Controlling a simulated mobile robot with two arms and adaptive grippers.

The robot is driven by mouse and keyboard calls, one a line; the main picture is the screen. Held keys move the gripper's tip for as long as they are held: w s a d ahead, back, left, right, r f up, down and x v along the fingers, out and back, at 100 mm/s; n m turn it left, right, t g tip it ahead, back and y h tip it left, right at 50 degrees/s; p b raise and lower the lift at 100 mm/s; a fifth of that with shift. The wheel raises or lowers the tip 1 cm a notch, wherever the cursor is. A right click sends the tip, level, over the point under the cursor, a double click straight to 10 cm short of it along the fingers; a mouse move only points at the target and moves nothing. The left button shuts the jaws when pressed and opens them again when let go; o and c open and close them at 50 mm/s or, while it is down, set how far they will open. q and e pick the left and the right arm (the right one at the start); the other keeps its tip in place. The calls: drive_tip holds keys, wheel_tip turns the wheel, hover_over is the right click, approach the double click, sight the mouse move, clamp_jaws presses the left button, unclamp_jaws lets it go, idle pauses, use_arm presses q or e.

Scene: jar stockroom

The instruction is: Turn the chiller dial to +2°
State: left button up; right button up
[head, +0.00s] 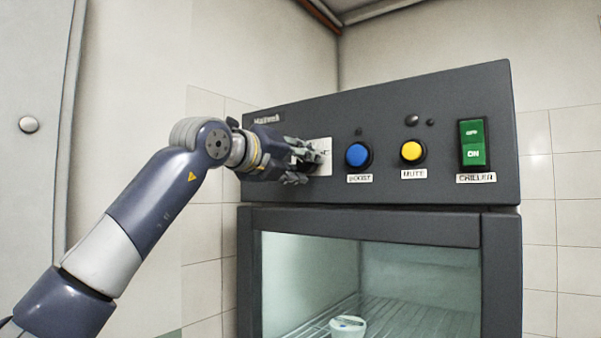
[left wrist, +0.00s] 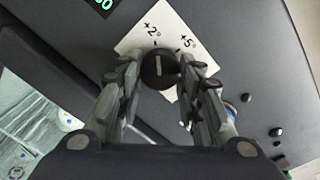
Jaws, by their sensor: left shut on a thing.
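The chiller dial (left wrist: 158,70) is a round black knob on a white scale plate (left wrist: 135,40). The plate also shows in the head view (head: 323,147). The labels "+2°" and "+5°" are readable in the left wrist view; the rest of the scale is hidden. A pale line on the knob points up in that view, roughly towards +2°; its exact alignment is hard to tell. My left gripper (left wrist: 160,78) is shut on the knob, one finger on each side; it reaches the panel from the left in the head view (head: 302,164). My right gripper is not in view.
The dark panel (head: 400,90) also carries a blue BOOST button (head: 358,155), a yellow MUTE button (head: 412,151) and a green CHILLER switch (head: 473,144) reading ON. Below is a glass-fronted cabinet (head: 365,223) with a white jar (head: 347,327) on a wire shelf.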

use_arm(q)
drive_tip(key=shift+r+n, duration=0.15)
drive_tip(key=shift+n, duration=0.65)
drive_tip(key=shift+b, duration=0.3)
drive_tip(key=o, duration=1.1)
drive_tip(key=shift+a, duration=0.1)
drive_tip(key=shift+c, duration=0.2)
drive_tip(key=v, duration=1.2)
